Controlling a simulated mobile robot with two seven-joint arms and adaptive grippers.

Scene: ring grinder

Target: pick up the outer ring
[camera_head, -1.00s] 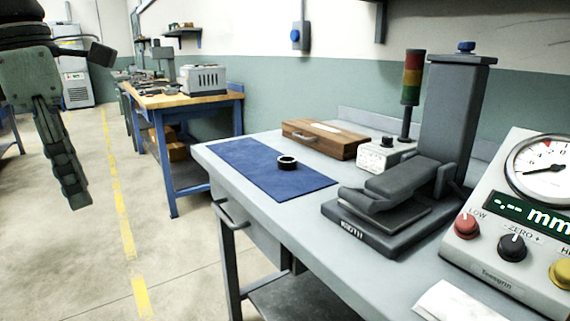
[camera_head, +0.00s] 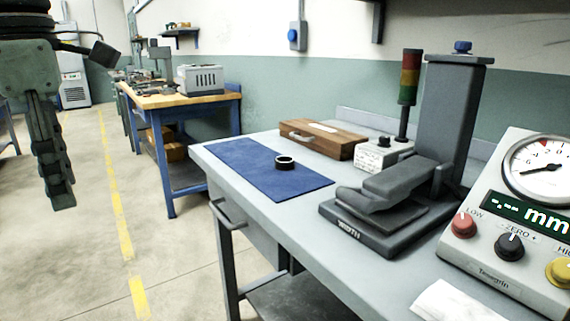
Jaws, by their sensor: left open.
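The outer ring (camera_head: 285,163), small and dark with a pale rim, lies flat on the blue mat (camera_head: 245,168) on the grey workbench. My left gripper (camera_head: 60,196) hangs at the far left of the view, fingers pointing down. It is over the floor, well to the left of the bench and apart from the ring, with nothing seen held in it. Its fingers show nearly edge-on, so the gap between them is hard to see. My right gripper is out of view.
A wooden case (camera_head: 323,138) and a white box (camera_head: 383,154) stand behind the mat. A dark measuring stand (camera_head: 400,190) and a gauge unit (camera_head: 515,225) fill the bench's right side. A drawer handle (camera_head: 228,214) juts from the bench's left side. The mat around the ring is clear.

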